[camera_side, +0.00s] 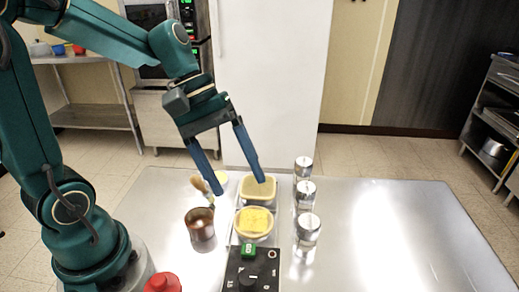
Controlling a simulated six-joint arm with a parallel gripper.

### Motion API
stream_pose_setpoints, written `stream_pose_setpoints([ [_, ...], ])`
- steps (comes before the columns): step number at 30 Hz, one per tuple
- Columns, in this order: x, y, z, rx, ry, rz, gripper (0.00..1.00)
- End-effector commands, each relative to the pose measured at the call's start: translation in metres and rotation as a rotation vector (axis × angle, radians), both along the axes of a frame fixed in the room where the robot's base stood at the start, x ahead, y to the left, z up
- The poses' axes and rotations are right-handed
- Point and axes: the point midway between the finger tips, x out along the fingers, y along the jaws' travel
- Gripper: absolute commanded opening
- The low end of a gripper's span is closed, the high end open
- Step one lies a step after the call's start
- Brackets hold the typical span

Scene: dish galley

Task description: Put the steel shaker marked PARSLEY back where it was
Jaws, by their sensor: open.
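Three steel shakers stand upright in a row right of the yellow-filled containers: a far one (303,168), a middle one (306,196) and a near one (308,231). Their markings are too small to read, so I cannot tell which one is marked PARSLEY. My gripper (239,187) points down with its two blue fingers spread wide and nothing between them. It is left of the shakers, around the far yellow-filled container in the picture. I cannot tell its exact height above the table.
Two containers with yellow contents, far (259,190) and near (254,223), sit mid-table. A brown metal cup (200,230) and a wooden-handled tool (202,187) are to the left. A black control box (251,272) is in front. The steel table (400,235) is clear to the right.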

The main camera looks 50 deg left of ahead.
Motion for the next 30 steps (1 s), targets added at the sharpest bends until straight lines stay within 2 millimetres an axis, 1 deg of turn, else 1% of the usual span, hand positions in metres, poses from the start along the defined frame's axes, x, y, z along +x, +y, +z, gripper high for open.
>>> stream_pose_setpoints([
  [1,-0.013,-0.002,0.004,0.082,-0.065,-0.089,0.79],
  [3,-0.027,0.0,0.007,0.192,-0.143,-0.204,0.79],
  [6,-0.045,0.006,0.01,0.346,-0.258,-0.357,0.79],
  [10,-0.059,0.016,0.013,0.514,-0.387,-0.512,0.79],
  [13,-0.065,0.022,0.015,0.606,-0.455,-0.59,0.79],
  [17,-0.067,0.027,0.017,0.669,-0.503,-0.639,0.79],
  [30,-0.068,0.028,0.017,0.679,-0.508,-0.647,0.79],
])
